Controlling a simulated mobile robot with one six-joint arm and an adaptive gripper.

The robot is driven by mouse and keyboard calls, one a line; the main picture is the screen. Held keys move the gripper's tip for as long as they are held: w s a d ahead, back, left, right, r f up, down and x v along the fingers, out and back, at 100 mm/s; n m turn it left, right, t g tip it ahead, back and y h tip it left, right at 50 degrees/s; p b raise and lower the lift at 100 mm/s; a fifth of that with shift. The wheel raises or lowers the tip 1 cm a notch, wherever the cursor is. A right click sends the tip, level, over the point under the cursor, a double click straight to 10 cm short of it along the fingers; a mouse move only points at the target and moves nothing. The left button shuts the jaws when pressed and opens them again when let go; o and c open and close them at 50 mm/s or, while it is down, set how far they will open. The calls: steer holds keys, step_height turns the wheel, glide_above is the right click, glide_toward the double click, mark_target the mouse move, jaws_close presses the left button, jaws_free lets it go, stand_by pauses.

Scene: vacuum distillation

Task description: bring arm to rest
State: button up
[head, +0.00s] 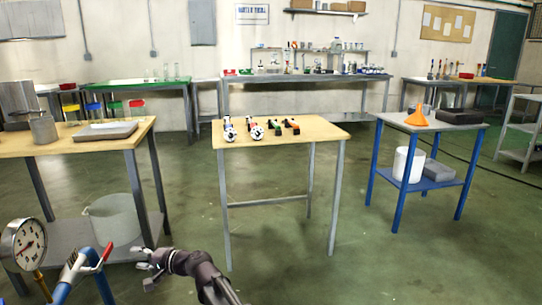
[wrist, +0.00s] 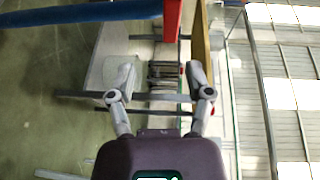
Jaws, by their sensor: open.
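My gripper (head: 150,265) is at the lower left of the head view, at the end of my dark arm. It is in front of the left wooden table and low over the floor. In the wrist view my gripper (wrist: 160,85) has its two fingers spread apart. Nothing is between the fingertips, and it is open and empty. The wrist view is turned on its side, with floor at left and ceiling panels at right.
A pressure gauge (head: 22,245) and a blue pipe with a red-handled valve (head: 80,268) stand close left of my gripper. A wooden table (head: 290,138) with several small fittings stands mid-room. A blue-legged cart (head: 455,125) holds an orange funnel (head: 416,118). Green floor (head: 400,260) is clear at right.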

steer(key=w+d+f+n+h+p, duration=0.1)
steer(key=d+f+h+p, duration=0.15)
steer(key=d, duration=0.75)
steer(key=d+f+n+h+p, duration=0.15)
steer(key=d+h, duration=0.25)
steer(key=d, duration=0.6)
steer(key=w+d+f+n+h+p, duration=0.1)
steer(key=d+f+h+p, duration=0.15)
steer(key=d, duration=0.75)
steer(key=s+d+m+g+h+p, duration=0.15)
steer(key=s+d+h, duration=0.25)
steer(key=d, duration=0.9)
steer(key=s+d+g+h+p, duration=0.15)
steer(key=s+d+h, duration=0.25)
steer(key=d, duration=1)
step_height(320, 180, up, 37)
steer(key=p, duration=3.7)
steer(key=shift+a+t+p, duration=0.3)
steer(key=shift+a, duration=0.05)
steer(key=shift+c, duration=0.6)
steer(key=shift+a, duration=0.1)
